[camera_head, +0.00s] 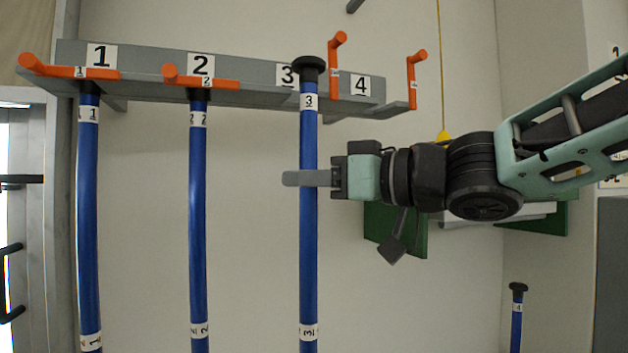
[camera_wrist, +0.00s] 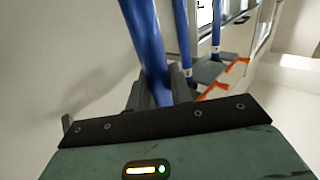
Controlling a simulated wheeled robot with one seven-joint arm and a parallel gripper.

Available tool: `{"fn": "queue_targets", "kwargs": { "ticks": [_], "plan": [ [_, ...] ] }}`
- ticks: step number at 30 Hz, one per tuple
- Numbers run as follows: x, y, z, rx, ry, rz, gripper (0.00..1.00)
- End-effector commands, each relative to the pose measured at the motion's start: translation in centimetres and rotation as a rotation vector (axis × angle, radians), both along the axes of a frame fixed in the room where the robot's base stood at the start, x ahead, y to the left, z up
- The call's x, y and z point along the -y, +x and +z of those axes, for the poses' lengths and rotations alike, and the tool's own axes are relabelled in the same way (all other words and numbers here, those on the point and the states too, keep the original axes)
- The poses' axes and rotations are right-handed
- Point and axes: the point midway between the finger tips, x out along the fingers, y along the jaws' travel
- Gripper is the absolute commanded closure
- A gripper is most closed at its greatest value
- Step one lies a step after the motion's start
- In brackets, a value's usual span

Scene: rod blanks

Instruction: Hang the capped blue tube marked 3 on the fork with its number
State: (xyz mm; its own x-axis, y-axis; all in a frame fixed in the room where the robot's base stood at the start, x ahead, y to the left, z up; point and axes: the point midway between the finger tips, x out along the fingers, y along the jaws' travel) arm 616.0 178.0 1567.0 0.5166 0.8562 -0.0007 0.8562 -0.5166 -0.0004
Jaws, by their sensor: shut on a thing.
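The capped blue tube marked 3 (camera_head: 308,130) hangs upright in my gripper (camera_head: 312,178), which is shut around its upper part. Its black cap (camera_head: 309,65) is in front of the grey rail, just right of the number 3 plate (camera_head: 287,75). The orange fork by that plate (camera_head: 336,52) shows just right of the cap; I cannot tell whether the tube touches it. In the wrist view the held tube (camera_wrist: 146,42) runs down between my fingers (camera_wrist: 160,95); the grip itself is partly hidden by the gripper body.
Tube 1 (camera_head: 88,200) and tube 2 (camera_head: 198,220) hang from forks at the left of the rail (camera_head: 240,72). Fork 4 (camera_head: 412,80) at the right is empty. Tube 4 (camera_head: 517,315) stands at lower right. A green-edged thing (camera_head: 410,235) is behind my arm.

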Motion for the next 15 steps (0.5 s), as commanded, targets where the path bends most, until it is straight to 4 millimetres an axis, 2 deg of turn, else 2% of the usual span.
{"fn": "queue_targets", "kwargs": {
  "ticks": [15],
  "plan": [
    [-1.0, 3.4, 0.0, 0.001, 0.001, 0.000, 1.00]
  ]
}}
